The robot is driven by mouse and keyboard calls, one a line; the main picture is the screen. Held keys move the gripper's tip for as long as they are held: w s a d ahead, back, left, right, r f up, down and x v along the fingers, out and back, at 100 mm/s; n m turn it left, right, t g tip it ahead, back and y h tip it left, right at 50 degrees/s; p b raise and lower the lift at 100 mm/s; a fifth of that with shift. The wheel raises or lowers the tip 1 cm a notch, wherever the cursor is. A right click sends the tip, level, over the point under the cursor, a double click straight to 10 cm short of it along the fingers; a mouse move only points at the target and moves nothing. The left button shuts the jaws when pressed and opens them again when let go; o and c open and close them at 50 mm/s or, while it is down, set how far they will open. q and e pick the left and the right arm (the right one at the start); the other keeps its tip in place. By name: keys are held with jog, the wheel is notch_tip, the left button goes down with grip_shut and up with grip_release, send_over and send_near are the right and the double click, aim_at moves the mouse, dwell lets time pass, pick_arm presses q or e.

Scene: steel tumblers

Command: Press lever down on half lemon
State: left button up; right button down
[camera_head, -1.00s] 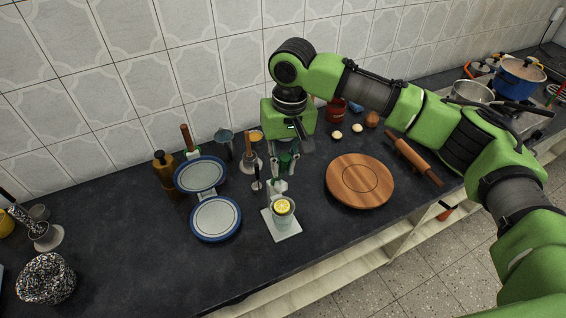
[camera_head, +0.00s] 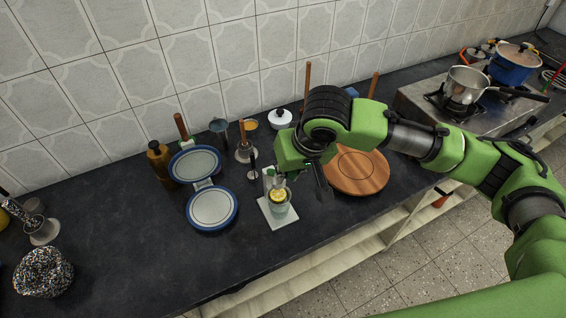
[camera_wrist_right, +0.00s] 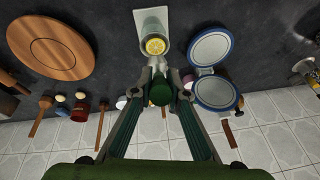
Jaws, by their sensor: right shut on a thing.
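A half lemon (camera_head: 278,196) shows yellow on top of a clear cup-like juicer (camera_head: 279,209), which stands on a white board (camera_head: 272,219). In the right wrist view the lemon (camera_wrist_right: 155,46) faces up, just ahead of my fingertips. My right gripper (camera_wrist_right: 160,72) is shut on the lever (camera_wrist_right: 160,94), whose round green end shows between the fingers. In the head view my right gripper (camera_head: 278,180) is just behind the lemon and partly hidden by my wrist. I cannot tell whether the lever touches the lemon. My left gripper is out of view.
A round wooden board (camera_head: 357,172) lies to the right. Two blue-rimmed plates (camera_head: 212,207) are to the left, with a brown bottle (camera_head: 158,160) behind them. A stove with a steel pot (camera_head: 466,86) is far right.

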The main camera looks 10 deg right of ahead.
aim_at(295, 174)
jog(key=shift+s+d+f+t+y+b, duration=0.25)
jog(key=shift+s+f+t+b, duration=0.5)
jog(key=shift+f+b, duration=0.2)
jog(key=shift+s+d+f+t+y+b, duration=0.25)
jog(key=shift+s+f+t+b, duration=0.4)
jog(key=shift+f+t+b, duration=0.25)
jog(key=shift+r, duration=0.1)
jog(key=c, duration=2)
grip_release()
jog(key=shift+o, duration=0.2)
notch_tip(295, 174, up, 10)
